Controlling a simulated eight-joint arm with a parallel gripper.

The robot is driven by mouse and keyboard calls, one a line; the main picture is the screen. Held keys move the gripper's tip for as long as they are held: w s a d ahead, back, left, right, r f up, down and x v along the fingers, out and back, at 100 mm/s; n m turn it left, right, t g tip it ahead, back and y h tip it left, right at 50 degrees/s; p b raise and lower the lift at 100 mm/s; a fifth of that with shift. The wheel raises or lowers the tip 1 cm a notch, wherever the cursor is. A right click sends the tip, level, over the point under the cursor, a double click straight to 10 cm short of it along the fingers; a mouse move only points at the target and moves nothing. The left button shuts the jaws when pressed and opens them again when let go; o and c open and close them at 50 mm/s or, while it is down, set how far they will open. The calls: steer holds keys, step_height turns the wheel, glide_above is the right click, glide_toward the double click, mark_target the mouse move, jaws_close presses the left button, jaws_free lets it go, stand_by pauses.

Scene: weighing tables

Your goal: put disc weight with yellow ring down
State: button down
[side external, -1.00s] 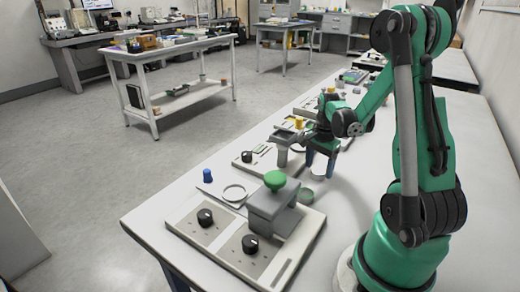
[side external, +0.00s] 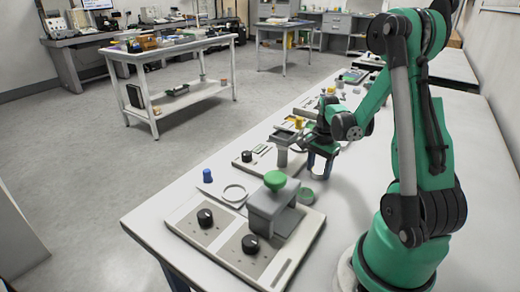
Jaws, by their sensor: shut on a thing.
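My gripper (side external: 321,168) points down over the white table, beyond the grey block with the green knob. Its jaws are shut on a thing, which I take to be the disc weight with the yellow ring. The weight is too small and too hidden by the fingers to make out, and no yellow ring shows there. The fingertips look close to the table top, but I cannot tell whether the held thing touches it.
A control panel with black knobs (side external: 246,238) carries a grey block with a green knob (side external: 275,180) in front. The table (side external: 375,200) is clear right of my gripper.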

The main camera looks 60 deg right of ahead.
step_height(320, 180, up, 18)
step_height(320, 180, up, 6)
steer(key=n, duration=1.9)
glide_above(235, 194)
step_height(235, 194, down, 20)
steer(key=shift+r, duration=0.25)
steer(key=shift+f, duration=0.6)
steer(key=shift+c, duration=1.4)
jaws_free()
